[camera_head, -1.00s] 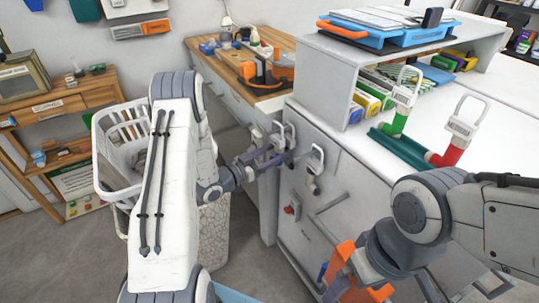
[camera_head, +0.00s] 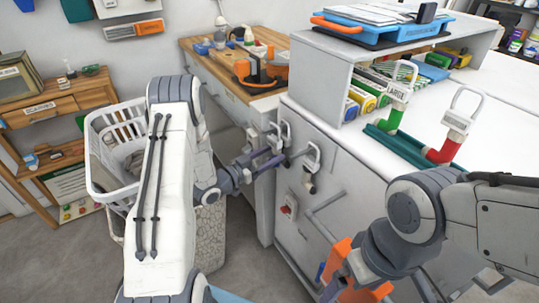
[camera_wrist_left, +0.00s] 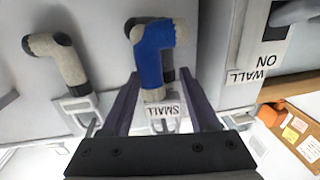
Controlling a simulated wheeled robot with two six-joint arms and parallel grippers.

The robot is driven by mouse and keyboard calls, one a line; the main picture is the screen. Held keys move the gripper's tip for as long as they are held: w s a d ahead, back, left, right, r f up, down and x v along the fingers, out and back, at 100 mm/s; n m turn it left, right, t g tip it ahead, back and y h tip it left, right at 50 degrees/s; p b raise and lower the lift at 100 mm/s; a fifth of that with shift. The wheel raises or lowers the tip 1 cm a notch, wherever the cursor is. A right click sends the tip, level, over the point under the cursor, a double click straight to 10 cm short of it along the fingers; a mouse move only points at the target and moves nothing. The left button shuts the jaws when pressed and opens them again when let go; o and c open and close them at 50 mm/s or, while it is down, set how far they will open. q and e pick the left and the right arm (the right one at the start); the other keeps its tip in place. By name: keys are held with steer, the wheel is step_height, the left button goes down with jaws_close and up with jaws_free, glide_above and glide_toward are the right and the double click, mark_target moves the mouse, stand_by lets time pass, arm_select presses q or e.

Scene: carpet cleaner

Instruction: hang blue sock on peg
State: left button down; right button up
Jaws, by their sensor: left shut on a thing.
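The blue sock (camera_wrist_left: 153,52) hangs toe-up in the left wrist view, which looks upside down, with a grey part at its toe. Its white hanger has a SMALL tag (camera_wrist_left: 163,112). My left gripper (camera_wrist_left: 160,84) is shut on it, one finger either side. In the head view my left gripper (camera_head: 277,162) is at the cabinet's front, just under a white hanger loop (camera_head: 279,134); the sock is mostly hidden there. A dark piece shows behind the sock; I cannot tell whether the loop is on a peg. My right gripper (camera_head: 345,283) is partly out of frame by an orange piece.
A grey sock (camera_wrist_left: 60,60) hangs beside the blue one; its hanger (camera_head: 312,155) shows in the head view. A white basket (camera_head: 117,150) is left of my arm, and a wooden desk (camera_head: 205,55) is behind.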

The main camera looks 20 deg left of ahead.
arm_select(q)
steer(key=shift+f, duration=0.2)
stand_by(0.6)
steer(key=c, duration=0.5)
jaws_free()
steer(key=shift+c, duration=0.2)
steer(key=shift+o, duration=0.8)
steer(key=o, duration=0.4)
steer(key=shift+s, duration=0.1)
steer(key=shift+v, duration=3.95)
